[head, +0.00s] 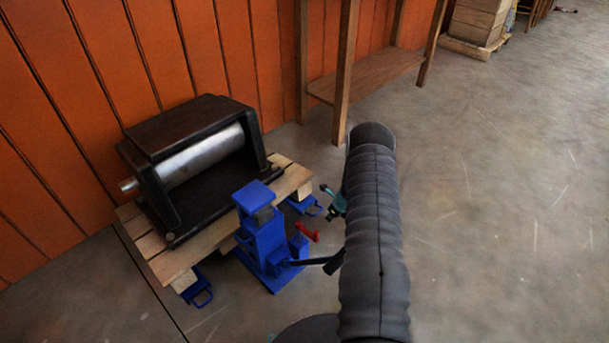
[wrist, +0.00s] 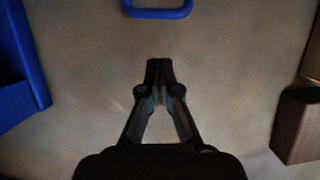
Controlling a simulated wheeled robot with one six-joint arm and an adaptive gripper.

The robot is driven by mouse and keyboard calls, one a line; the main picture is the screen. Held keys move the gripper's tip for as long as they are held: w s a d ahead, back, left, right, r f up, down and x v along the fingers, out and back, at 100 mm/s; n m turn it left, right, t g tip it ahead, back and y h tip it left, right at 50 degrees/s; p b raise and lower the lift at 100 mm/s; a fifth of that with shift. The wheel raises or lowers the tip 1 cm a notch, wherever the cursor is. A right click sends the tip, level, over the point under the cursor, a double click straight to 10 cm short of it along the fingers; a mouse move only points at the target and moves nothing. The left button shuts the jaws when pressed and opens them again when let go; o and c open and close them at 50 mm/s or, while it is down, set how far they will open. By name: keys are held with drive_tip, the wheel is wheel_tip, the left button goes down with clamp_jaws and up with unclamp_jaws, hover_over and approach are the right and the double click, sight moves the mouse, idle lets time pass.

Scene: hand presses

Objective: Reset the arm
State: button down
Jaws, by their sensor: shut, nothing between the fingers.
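My gripper (head: 327,192) shows only in part in the head view, because my dark ribbed arm hides much of it. It is to the right of a blue hand press (head: 262,230) with a red handle (head: 308,232). In the wrist view my gripper (wrist: 160,65) is shut, its fingertips together with nothing between them. Grey floor lies beyond the tips. A blue loop (wrist: 158,13) is at the top edge of that view, apart from the fingertips.
A black machine with a steel roller (head: 203,158) stands on a wooden pallet (head: 200,248) against the orange wall (head: 70,130). A wooden bench (head: 370,75) is behind my arm. In the wrist view a brown block (wrist: 298,125) is at right. The floor at right is clear.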

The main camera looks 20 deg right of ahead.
drive_tip(key=shift+a+n, duration=0.3)
drive_tip(key=shift+n, duration=0.5)
drive_tip(key=s+a+n, duration=0.1)
drive_tip(key=s, duration=0.1)
drive_tip(key=s+a+n+g+y, duration=0.1)
drive_tip(key=a+n, duration=0.1)
drive_tip(key=s+a+n, duration=0.1)
drive_tip(key=s, duration=0.1)
drive_tip(key=shift+s+a+f+n+g+y, duration=0.15)
drive_tip(key=shift+s+f+n+g+y, duration=0.15)
drive_tip(key=shift+f+n+y, duration=0.1)
drive_tip(key=r+n, duration=0.1)
drive_tip(key=s+a+r+n, duration=0.1)
drive_tip(key=s+a+r+n+g, duration=0.1)
drive_tip(key=r, duration=0.1)
drive_tip(key=shift+s+y, duration=0.2)
drive_tip(key=shift+y, duration=0.1)
drive_tip(key=s+a+r+n+t+h+p, duration=0.1)
drive_tip(key=s+a+r+n, duration=0.5)
drive_tip(key=r, duration=1.3)
drive_tip(key=s+a+r+n+t+h+p, duration=0.1)
drive_tip(key=s+a+r+n, duration=0.5)
drive_tip(key=s+r, duration=0.6)
drive_tip(key=s+a+r+n+t+h+p, duration=0.2)
drive_tip(key=s+a+r+n, duration=0.4)
drive_tip(key=r, duration=2.1)
drive_tip(key=s+n, duration=0.3)
drive_tip(key=shift+a+n+t, duration=0.3)
drive_tip(key=shift+n, duration=0.1)
